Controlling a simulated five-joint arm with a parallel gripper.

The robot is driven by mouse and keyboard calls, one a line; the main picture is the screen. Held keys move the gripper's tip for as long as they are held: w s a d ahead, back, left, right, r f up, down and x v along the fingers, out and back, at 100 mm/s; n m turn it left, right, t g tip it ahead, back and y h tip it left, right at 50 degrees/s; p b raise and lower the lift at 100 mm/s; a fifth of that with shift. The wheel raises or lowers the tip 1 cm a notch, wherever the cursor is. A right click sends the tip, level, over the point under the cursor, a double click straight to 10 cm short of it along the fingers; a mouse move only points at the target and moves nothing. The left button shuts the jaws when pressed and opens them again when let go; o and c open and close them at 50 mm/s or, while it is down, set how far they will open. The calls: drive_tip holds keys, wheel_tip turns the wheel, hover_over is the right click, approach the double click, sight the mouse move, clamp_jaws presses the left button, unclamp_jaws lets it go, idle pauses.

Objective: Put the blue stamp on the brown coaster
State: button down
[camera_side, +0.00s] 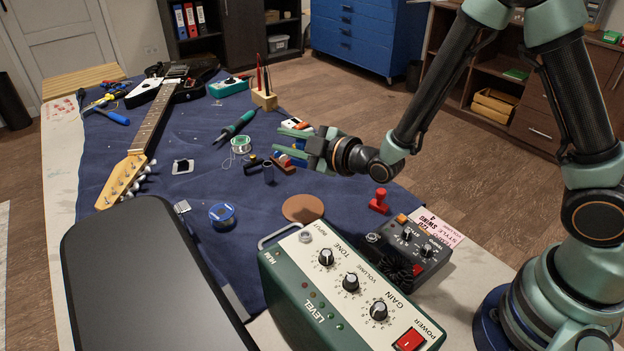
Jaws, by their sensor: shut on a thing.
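My gripper (305,143) is above the middle right of the blue cloth, its fingers pointing left. It is shut on the blue stamp (298,153), of which only small blue parts show around the fingers. The brown coaster (303,208) is a flat round disc on the cloth, below my gripper in the picture and apart from it. Nothing lies on the coaster. Whether the stamp touches the things under it I cannot tell.
A green amplifier box (345,285) stands just in front of the coaster. A red stamp (379,202) stands to its right, by a dark pedal (412,250). A dark cylinder (268,173) and a blue-lidded tin (222,215) are to its left.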

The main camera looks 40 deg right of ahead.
wheel_tip(320, 180, down, 12)
drive_tip(key=shift+r, duration=0.1)
idle(0.5)
drive_tip(key=c, duration=0.7)
unclamp_jaws()
